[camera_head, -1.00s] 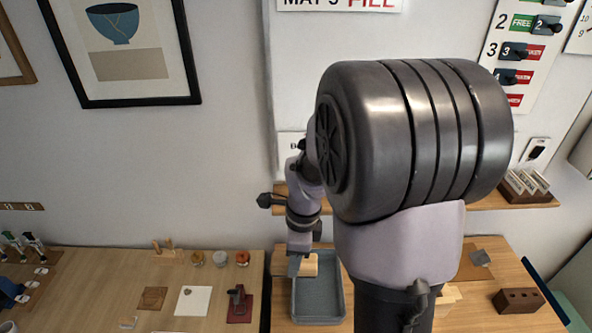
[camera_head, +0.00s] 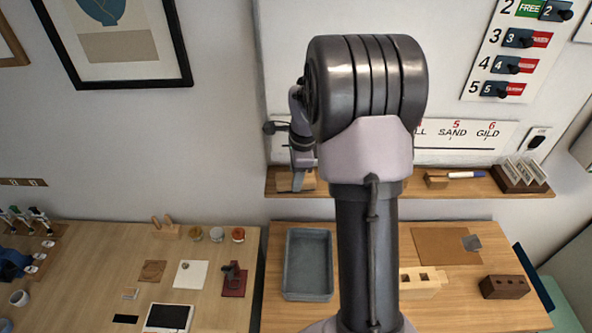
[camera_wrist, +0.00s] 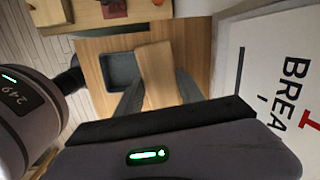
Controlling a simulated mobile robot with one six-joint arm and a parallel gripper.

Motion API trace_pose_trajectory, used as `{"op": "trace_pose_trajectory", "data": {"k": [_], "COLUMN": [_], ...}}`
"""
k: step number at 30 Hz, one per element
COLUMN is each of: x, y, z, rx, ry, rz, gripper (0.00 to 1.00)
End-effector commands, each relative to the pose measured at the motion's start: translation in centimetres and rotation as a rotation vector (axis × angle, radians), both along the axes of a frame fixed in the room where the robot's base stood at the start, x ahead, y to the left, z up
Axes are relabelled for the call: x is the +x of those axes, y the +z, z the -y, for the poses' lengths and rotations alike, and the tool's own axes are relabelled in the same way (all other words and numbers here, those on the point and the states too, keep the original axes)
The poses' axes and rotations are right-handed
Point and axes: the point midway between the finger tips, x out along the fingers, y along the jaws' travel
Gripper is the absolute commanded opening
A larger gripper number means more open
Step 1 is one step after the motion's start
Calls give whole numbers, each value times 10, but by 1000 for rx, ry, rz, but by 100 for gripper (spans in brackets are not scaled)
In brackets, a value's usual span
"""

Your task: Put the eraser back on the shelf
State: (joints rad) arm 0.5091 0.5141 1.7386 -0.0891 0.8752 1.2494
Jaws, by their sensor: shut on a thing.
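The eraser, a light wooden block (camera_wrist: 157,68), is between the two dark fingers of my gripper (camera_wrist: 158,82) in the wrist view. My gripper is shut on it. In the head view my gripper (camera_head: 298,182) and the eraser (camera_head: 309,180) are small and partly hidden by my arm. They appear in front of the left end of the wooden shelf (camera_head: 410,188) under the whiteboard. I cannot tell whether the eraser touches the shelf or is just above it.
A blue and white marker (camera_head: 466,175), a small wooden block (camera_head: 436,181) and a card rack (camera_head: 522,175) sit on the shelf's right part. Below, a grey tray (camera_head: 308,293) stands on the table (camera_head: 460,305). The whiteboard (camera_head: 283,90) rises behind the shelf.

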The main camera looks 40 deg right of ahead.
Motion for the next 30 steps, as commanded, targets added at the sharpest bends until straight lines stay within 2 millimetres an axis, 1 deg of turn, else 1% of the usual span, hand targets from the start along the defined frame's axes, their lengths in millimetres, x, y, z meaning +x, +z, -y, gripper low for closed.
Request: {"op": "trace_pose_trajectory", "data": {"k": [1,5,8,10,12,13,14,19,20,21,22,23,30], "x": [10,25,42,40,40,40,40,39,39,39,39,39,39], "y": [0,-2,-4,-22,-32,-34,-36,-37,-37,-38,-37,-37,-36], "z": [7,18,31,30,30,30,30,29,29,29,29,29,30], "rx": [0,2,1,3,1,1,0,2,2,2,2,2,1], "ry": [0,-1,-1,0,0,0,0,-1,-1,-1,-1,-1,0], "rz": [-1,0,-1,-4,-3,-2,-1,-3,-3,-3,-3,-3,-2], "gripper": [7,7,7,7,7,8,2,1,49,57,63,67,67]}}
